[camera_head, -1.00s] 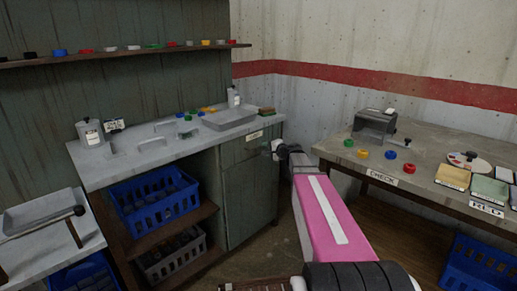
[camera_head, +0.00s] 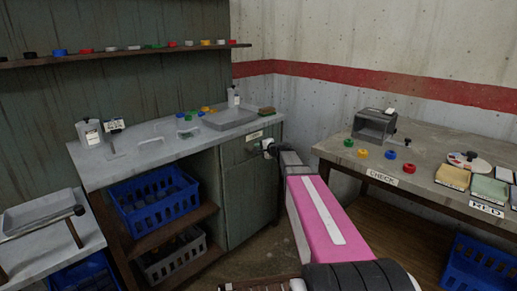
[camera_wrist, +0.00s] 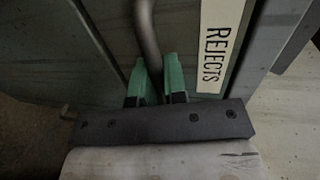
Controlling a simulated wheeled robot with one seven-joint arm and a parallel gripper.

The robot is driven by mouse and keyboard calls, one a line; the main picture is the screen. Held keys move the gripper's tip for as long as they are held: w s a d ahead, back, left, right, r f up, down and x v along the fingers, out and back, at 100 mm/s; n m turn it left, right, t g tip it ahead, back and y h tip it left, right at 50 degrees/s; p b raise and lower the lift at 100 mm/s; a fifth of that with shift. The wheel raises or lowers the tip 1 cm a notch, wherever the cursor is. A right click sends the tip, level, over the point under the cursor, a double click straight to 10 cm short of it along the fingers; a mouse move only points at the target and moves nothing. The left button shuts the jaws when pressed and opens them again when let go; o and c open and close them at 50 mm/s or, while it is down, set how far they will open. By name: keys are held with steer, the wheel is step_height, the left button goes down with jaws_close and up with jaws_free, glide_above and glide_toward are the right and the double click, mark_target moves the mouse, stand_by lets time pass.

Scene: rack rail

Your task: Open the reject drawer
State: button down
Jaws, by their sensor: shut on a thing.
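The reject drawer (camera_head: 235,153) is the top front of the green cabinet under the right end of the counter. It looks flush with the cabinet in the head view. A grey bar handle (camera_wrist: 148,38) runs down between the green fingers of my gripper (camera_wrist: 157,82). My gripper is shut on this handle; its fingertips press on either side. In the head view my gripper (camera_head: 268,147) is at the drawer front and hides the handle.
A cabinet door (camera_head: 250,198) is below the drawer. Blue crate (camera_head: 155,198) and grey crate (camera_head: 172,255) stand on open shelves to the left. The check table (camera_head: 420,165) is to the right, with floor between it and the cabinet.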

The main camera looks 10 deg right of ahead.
steer(key=f+v, duration=0.2)
steer(key=v, duration=0.7)
steer(key=shift+s+d, duration=0.25)
steer(key=shift+s, duration=0.15)
steer(key=c, duration=1.2)
jaws_free()
steer(key=shift+r, duration=0.15)
